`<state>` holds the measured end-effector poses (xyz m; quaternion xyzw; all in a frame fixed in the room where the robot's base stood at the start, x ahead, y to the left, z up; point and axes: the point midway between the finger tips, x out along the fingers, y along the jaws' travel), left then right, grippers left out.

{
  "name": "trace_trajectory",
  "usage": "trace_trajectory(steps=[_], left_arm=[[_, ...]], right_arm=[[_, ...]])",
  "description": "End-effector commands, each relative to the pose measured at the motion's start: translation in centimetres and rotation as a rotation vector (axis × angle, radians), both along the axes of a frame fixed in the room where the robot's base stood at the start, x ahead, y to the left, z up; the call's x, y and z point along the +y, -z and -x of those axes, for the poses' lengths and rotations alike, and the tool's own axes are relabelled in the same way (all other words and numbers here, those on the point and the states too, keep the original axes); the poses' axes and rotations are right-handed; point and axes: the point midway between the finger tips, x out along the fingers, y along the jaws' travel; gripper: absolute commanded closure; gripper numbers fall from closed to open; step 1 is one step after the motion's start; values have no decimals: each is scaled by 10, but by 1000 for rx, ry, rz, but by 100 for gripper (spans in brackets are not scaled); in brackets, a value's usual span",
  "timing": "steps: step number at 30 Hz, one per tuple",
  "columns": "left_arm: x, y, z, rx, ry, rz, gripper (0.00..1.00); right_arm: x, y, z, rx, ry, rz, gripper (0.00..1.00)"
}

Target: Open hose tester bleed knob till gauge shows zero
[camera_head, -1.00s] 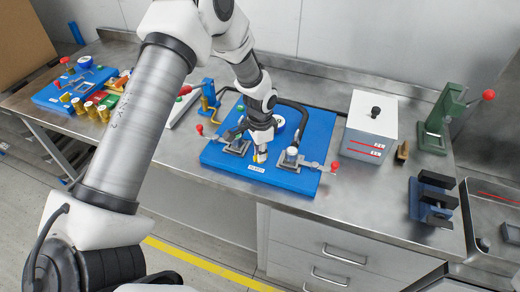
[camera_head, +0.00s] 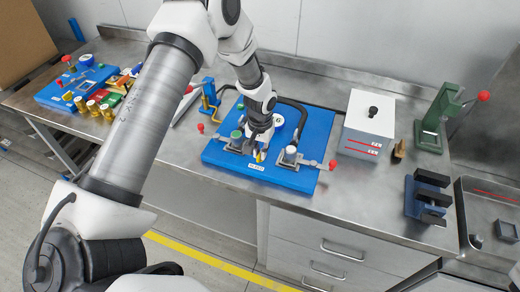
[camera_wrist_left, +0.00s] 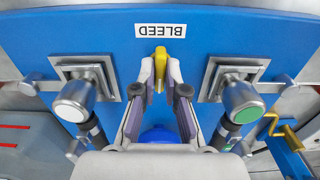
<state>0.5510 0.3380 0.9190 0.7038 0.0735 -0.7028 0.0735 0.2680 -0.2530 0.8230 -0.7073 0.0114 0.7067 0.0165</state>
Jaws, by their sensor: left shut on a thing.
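The hose tester is a blue plate (camera_head: 313,130) on the steel bench, with a clamp at each side and a black hose behind. Its yellow bleed knob (camera_wrist_left: 160,62) sits at the front edge beside the BLEED label (camera_wrist_left: 161,30). My left gripper (camera_wrist_left: 161,75) is shut on the knob, one finger on each side. In the head view the left gripper (camera_head: 259,152) points down at the plate and partly hides the knob. The round gauge (camera_head: 278,120) shows just behind the gripper; its needle is too small to read. My right gripper is in neither view.
A grey-white box (camera_head: 369,125) with a black knob stands right of the tester. A green press (camera_head: 434,120) and a dark blue vise (camera_head: 425,200) are farther right. A blue hand pump (camera_head: 209,97) stands close on the left. A blue board with fittings (camera_head: 62,92) lies far left.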

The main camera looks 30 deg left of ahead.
Motion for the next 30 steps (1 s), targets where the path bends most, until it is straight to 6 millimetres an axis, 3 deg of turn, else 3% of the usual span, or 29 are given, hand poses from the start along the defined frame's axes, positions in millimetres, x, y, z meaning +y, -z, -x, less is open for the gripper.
trace_trajectory(steps=[17,20,30], left_arm=[[-1,3,3,10,-45,1,100],[-1,3,3,10,-45,1,64],[0,-2,1,2,-43,0,64]], right_arm=[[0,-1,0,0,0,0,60],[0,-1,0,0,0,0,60],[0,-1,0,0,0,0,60]])
